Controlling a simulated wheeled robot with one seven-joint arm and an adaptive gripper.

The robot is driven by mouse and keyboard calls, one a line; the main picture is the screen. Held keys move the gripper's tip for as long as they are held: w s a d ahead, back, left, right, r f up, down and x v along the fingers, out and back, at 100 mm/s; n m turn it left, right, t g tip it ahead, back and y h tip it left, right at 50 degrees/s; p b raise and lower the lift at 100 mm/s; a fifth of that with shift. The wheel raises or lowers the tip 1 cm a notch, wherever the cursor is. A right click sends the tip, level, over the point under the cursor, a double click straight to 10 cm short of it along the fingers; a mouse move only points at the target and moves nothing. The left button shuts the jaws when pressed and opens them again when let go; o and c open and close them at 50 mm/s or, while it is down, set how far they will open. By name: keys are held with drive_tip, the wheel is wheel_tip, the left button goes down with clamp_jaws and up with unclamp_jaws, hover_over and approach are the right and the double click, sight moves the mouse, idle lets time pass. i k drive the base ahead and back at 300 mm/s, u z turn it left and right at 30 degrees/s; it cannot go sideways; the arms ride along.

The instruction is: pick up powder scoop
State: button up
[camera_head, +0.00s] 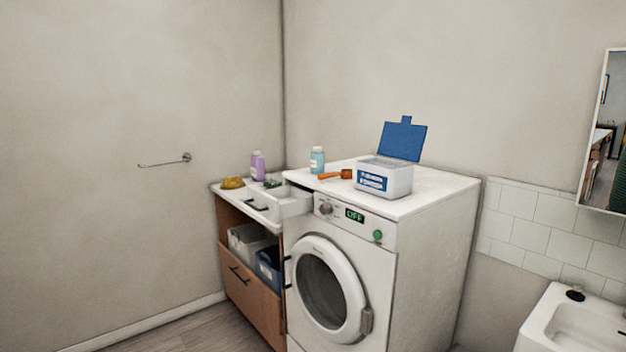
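An orange powder scoop (337,174) lies on the white top of the washing machine (436,192). Its broader end is on the right, close to the left side of a white box (391,180) with a blue label and a raised blue lid (403,139). Whether scoop and box touch is hard to tell. My gripper is not in view.
A light blue bottle (317,160) stands behind the scoop. A detergent drawer (283,203) is pulled out at left, beside a wooden cabinet (252,291) carrying a purple bottle (257,166) and a yellow item (232,183). A sink (545,318) is at lower right.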

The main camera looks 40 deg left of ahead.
sight(346, 173)
drive_tip(key=u, duration=1.1)
